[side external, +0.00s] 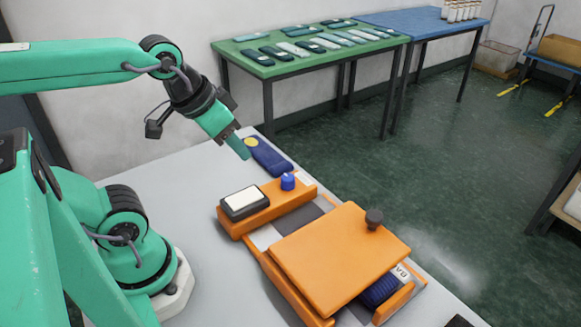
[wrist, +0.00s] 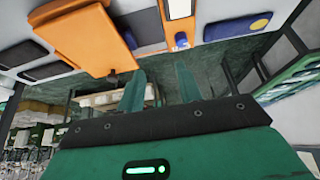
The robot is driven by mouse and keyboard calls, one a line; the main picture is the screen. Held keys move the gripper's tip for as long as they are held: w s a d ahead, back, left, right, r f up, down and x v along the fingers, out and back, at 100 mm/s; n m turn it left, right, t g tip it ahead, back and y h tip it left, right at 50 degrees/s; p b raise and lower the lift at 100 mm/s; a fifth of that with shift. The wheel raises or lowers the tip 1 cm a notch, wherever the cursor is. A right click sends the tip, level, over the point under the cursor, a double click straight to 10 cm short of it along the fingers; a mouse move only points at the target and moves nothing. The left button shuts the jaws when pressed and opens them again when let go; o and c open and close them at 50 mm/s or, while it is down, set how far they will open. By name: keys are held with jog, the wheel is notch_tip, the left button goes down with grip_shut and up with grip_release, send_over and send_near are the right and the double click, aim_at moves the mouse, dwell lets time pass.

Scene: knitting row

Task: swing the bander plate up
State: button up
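The orange bander plate (side external: 338,258) lies down over its orange base in the side view, covering much of it. A dark round knob (side external: 374,217) stands on the plate near its far right edge. In the wrist view the plate (wrist: 78,38) is at upper left, with its knob (wrist: 112,76) below it. My gripper (side external: 240,149) hangs in the air up and left of the plate, apart from it. In the wrist view its two green fingers (wrist: 161,92) stand apart with nothing between them. A dark blue roll (side external: 381,289) shows partly under the plate's right end.
A blue knob (side external: 288,182) and a white pad in a dark frame (side external: 244,202) sit on the orange rear block. A dark blue piece with a yellow spot (side external: 269,157) lies behind. A green table (side external: 300,62) with several flat pieces stands at the back. The grey worktop is clear at left.

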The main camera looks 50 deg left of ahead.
jog(key=o, duration=0.3)
jog(key=shift+w+d, duration=0.1)
jog(key=shift+w, duration=0.15)
jog(key=shift+o, duration=0.2)
jog(key=w+d+g, duration=0.3)
jog(key=w+d, duration=0.5)
jog(key=w, duration=0.4)
jog(key=w+d+f, duration=0.1)
jog(key=w+d, duration=0.1)
jog(key=d, duration=0.1)
jog(key=w+d+f+g, duration=0.1)
jog(key=w+d+f, duration=0.1)
jog(key=d, duration=0.1)
jog(key=w+d+f+g, duration=0.1)
jog(key=w+d+f, duration=0.1)
jog(key=w+d, duration=0.1)
jog(key=shift+d+f, duration=0.15)
jog(key=shift+d, duration=0.25)
jog(key=shift+w+d+f+g, duration=0.2)
jog(key=shift+d+f+g, duration=0.1)
jog(key=shift+d+f, duration=0.15)
